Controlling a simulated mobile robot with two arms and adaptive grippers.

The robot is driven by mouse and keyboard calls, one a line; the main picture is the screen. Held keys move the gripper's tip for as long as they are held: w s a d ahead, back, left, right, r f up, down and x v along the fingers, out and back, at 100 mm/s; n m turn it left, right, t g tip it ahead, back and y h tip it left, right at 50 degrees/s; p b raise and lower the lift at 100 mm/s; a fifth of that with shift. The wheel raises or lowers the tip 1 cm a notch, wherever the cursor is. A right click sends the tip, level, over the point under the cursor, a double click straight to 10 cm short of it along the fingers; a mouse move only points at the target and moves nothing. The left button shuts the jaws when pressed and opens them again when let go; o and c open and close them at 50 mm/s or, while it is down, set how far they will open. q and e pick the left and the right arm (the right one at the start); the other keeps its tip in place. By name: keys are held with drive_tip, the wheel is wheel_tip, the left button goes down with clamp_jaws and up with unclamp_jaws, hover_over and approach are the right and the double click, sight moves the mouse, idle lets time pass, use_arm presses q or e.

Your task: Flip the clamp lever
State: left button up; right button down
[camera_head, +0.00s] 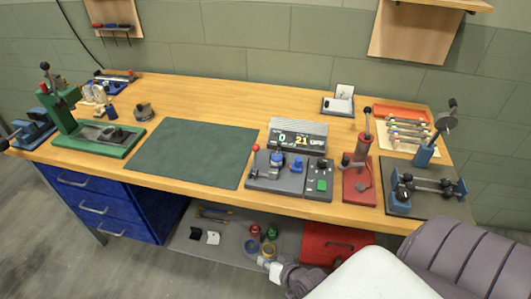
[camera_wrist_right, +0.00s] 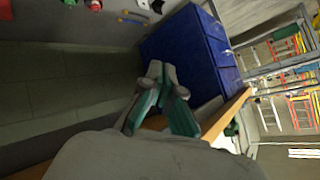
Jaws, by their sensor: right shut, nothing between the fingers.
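A lever with a red ball knob (camera_head: 256,148) stands up at the left of a dark grey fixture (camera_head: 262,184) near the front edge of the workbench. It looks like the clamp lever, and a blue part (camera_head: 277,157) sits beside it. My right gripper (camera_head: 268,265) is low in front of the bench, below the top and well apart from the fixture. In the right wrist view my right gripper (camera_wrist_right: 166,78) shows teal finger pads, shut and empty. The lever does not show in that view. My left gripper is not in view.
A display box (camera_head: 298,134) stands behind the fixture, and a red hand press (camera_head: 359,178) stands to its right. A green mat (camera_head: 190,150) leaves free room to the left. Blue drawers (camera_head: 100,205) are under the bench; a red toolbox (camera_head: 335,243) sits on the lower shelf.

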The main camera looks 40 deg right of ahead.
drive_tip(key=w+d+r+m+t+b, duration=0.1)
drive_tip(key=w+r+m+t, duration=0.15)
drive_tip(key=r, duration=0.85)
drive_tip(key=w+r+m+t+b, duration=0.15)
drive_tip(key=w+r+t, duration=0.25)
drive_tip(key=r, duration=0.8)
drive_tip(key=m+t+h+p, duration=0.1)
drive_tip(key=m+t+h, duration=0.3)
drive_tip(key=m, duration=0.5)
approach(255, 157)
drive_tip(key=shift+g+h, duration=0.65)
drive_tip(key=shift+h, duration=0.05)
drive_tip(key=d+r, duration=0.2)
drive_tip(key=r, duration=0.1)
drive_tip(key=shift+s+d+r, duration=0.15)
drive_tip(key=shift+s+d, duration=0.25)
drive_tip(key=shift+w, duration=0.1)
drive_tip(key=p+x, duration=0.2)
drive_tip(key=x, duration=0.8)
